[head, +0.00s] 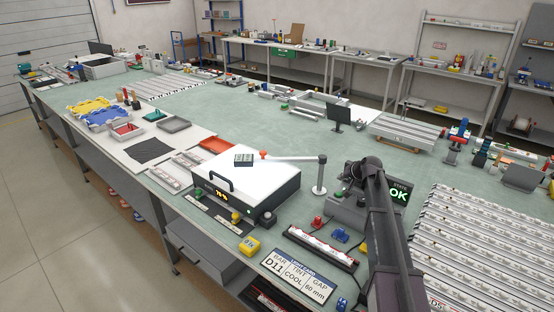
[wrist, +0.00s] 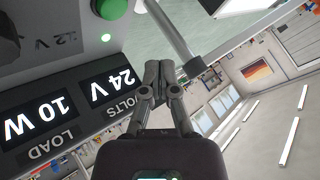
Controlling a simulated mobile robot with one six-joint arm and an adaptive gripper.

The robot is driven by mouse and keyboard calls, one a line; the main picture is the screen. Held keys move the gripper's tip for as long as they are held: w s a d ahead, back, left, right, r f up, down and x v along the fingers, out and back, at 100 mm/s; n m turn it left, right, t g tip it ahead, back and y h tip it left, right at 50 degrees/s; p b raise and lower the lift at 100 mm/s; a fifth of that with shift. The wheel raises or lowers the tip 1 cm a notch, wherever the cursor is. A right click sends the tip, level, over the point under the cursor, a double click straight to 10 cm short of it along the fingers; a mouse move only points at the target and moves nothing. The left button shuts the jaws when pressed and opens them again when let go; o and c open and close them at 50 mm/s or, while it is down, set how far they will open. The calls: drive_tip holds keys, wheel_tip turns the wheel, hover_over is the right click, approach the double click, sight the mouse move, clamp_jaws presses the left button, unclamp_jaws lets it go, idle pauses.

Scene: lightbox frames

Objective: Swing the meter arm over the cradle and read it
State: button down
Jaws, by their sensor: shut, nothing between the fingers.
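The meter arm (head: 294,158) is a pale bar running left from an upright post (head: 320,177) at the right side of the lightbox. At its left end are an orange knob (head: 263,154) and a dark meter head (head: 243,160), over the far part of the lit white top. I cannot make out the cradle, or a reading on the meter. The lightbox (head: 262,206) has a black handle and an amber display. My gripper (wrist: 156,72) is shut and empty in the wrist view, near a grey bar (wrist: 172,28); contact cannot be told.
A supply panel (wrist: 60,115) reading 24 V and 10 W is close beside my gripper, with a green button (wrist: 112,8). A green OK screen (head: 398,194) stands behind my arm. A card (head: 298,275) reads D11, COOL, 60 mm. The bench middle (head: 260,120) is clear.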

drive_tip(key=s+f+n+g+h, duration=0.1)
drive_tip(key=s+f+g, duration=0.1)
drive_tip(key=s, duration=1.1)
drive_tip(key=s+f+g+h, duration=0.1)
drive_tip(key=s+g+h, duration=0.1)
drive_tip(key=s, duration=1.1)
drive_tip(key=s+f+n+g+h, duration=0.1)
drive_tip(key=s+f+g, duration=0.1)
drive_tip(key=s, duration=1.1)
drive_tip(key=shift+s+a+f+n+g+h, duration=0.15)
drive_tip(key=shift+s+f+n+g+h, duration=0.2)
drive_tip(key=shift+g, duration=0.55)
